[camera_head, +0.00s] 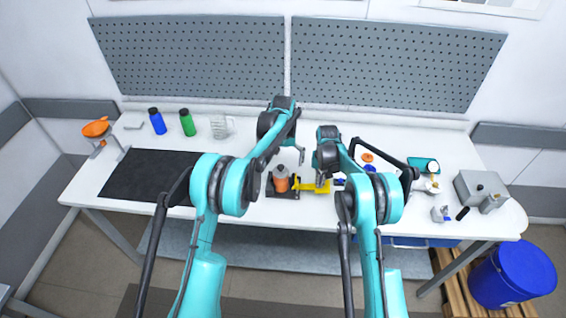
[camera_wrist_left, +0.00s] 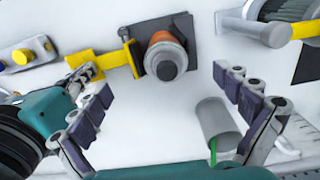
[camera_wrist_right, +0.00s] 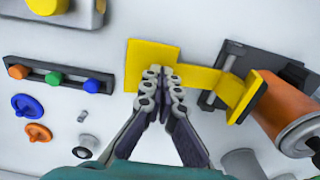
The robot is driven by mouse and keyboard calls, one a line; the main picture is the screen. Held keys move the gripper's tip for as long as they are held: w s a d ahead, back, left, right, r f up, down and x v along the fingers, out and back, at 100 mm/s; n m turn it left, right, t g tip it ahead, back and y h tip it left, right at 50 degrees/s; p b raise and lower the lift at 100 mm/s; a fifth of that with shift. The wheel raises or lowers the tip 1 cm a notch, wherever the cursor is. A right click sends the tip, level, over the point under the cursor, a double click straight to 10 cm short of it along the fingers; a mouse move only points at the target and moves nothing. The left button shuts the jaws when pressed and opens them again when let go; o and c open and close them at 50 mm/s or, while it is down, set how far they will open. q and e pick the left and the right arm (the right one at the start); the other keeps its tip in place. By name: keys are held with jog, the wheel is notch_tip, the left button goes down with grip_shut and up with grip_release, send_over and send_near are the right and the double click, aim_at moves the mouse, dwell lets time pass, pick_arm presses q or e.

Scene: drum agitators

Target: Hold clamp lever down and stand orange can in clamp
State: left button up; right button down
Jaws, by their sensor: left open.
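The orange can (camera_head: 281,184) with a grey top stands on the clamp's dark base (camera_head: 273,193). In the left wrist view the can (camera_wrist_left: 164,40) is seen from above. The clamp's yellow lever (camera_wrist_right: 150,60) extends sideways from the can, and its yellow jaw (camera_wrist_right: 246,98) is beside the can; I cannot tell whether they touch. My right gripper (camera_wrist_right: 160,76) has its fingertips together on the lever's wide yellow end. My left gripper (camera_wrist_left: 168,84) is open and empty, apart from the can.
A strip with coloured buttons (camera_wrist_right: 60,76) and several small rings lie beside the lever. A black mat (camera_head: 145,177) covers the table's left part. Blue (camera_head: 157,121) and green (camera_head: 187,122) bottles stand at the back.

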jog(key=shift+r, duration=0.15)
notch_tip(320, 180, up, 9)
dwell(1.1)
dwell(0.3)
